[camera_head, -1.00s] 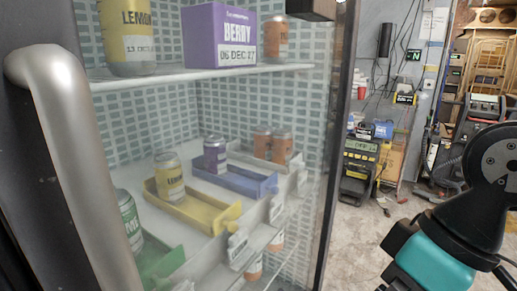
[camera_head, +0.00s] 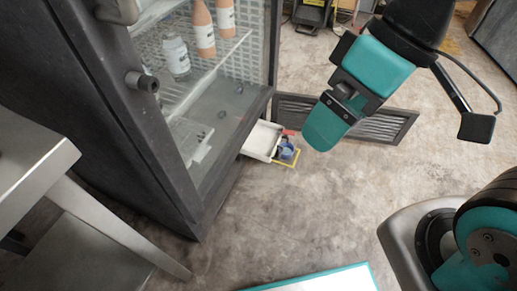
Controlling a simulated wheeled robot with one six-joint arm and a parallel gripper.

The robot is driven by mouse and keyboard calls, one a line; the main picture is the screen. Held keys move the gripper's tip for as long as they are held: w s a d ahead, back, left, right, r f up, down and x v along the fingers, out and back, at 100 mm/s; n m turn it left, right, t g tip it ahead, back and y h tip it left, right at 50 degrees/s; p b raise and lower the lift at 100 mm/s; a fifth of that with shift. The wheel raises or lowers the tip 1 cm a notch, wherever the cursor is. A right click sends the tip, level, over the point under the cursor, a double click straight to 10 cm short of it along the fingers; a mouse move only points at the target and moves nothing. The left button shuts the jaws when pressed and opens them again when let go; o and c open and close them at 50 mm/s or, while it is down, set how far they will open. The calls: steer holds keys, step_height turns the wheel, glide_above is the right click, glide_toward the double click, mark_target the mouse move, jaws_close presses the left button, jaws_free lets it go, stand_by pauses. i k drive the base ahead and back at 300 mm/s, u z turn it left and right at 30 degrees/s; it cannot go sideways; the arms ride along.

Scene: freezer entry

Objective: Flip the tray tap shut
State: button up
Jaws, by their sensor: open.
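A white tray (camera_head: 262,140) sticks out low at the base of the glass-door freezer, just above the floor. At its right end are small red (camera_head: 290,132) and blue (camera_head: 287,152) parts; they are too small to tell which is the tap or how its lever stands. My gripper (camera_head: 326,124), with teal fingers, hangs in the air and appears in the picture just right of the tray end. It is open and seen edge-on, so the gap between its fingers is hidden. I see no contact with the tray.
The dark freezer (camera_head: 105,95) stands left, with bottles (camera_head: 203,28) inside. A dark louvred grille (camera_head: 385,125) lies on the floor behind my gripper. A steel table (camera_head: 35,160) stands at left.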

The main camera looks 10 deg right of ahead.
mark_target(286, 132)
steer(key=u, duration=0.2)
steer(key=k, duration=0.4)
steer(key=u, duration=0.5)
steer(key=k, duration=0.95)
steer(key=i, duration=0.35)
steer(key=z, duration=1.1)
steer(key=i, duration=1.25)
steer(key=u, duration=0.5)
steer(key=i, duration=0.5)
steer(key=u, duration=0.5)
